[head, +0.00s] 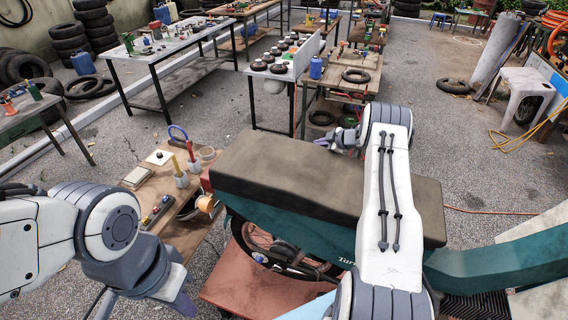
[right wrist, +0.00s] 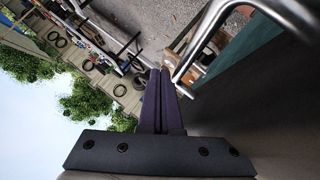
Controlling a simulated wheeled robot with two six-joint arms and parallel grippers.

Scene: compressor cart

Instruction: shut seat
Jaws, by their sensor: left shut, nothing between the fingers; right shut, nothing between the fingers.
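The long dark seat (head: 270,175) lies across the teal bike body (head: 300,236) in the head view. It looks about flat, but I cannot tell whether it is fully down, and my right arm covers part of it. My right gripper (head: 338,139) is beyond the seat's far edge, partly hidden by its arm. In the right wrist view its fingers (right wrist: 160,75) are shut and empty, beside a chrome rail (right wrist: 200,45), with a dark surface at the right. My left gripper (head: 182,302) is shut and empty, low at the left, apart from the seat.
A low wooden bench (head: 185,212) with cups and small tools stands left of the bike. The rear wheel (head: 270,250) shows under the body, above a reddish platform (head: 235,290). Workbenches (head: 165,50) and tyres stand farther back, with open gravel between.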

